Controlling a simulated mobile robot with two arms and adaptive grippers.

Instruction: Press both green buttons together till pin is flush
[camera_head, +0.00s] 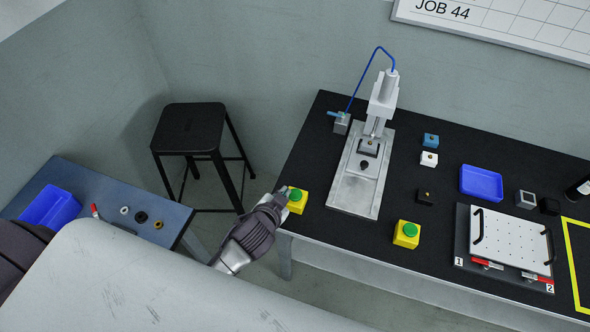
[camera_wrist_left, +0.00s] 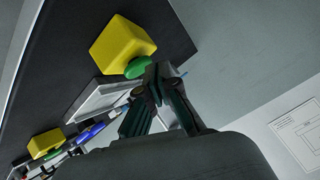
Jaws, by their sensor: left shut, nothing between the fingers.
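One yellow box with a green button (camera_head: 295,195) stands at the left front corner of the black table. The other yellow box with a green button (camera_head: 410,230) stands to its right near the front edge. My left gripper (camera_head: 284,190) is shut and empty, right at the left button. In the left wrist view its fingertips (camera_wrist_left: 152,72) are close to the green button (camera_wrist_left: 139,67); I cannot tell whether they touch. The press (camera_head: 383,100) stands behind on a grey base plate (camera_head: 356,190). The pin is too small to make out. My right gripper is not in view.
To the right are small blocks (camera_head: 429,158), a blue tray (camera_head: 481,183) and a white perforated plate (camera_head: 510,240) with red clamps. A blue side table (camera_head: 90,200) and a black stool (camera_head: 188,130) are at left. The table front between the buttons is clear.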

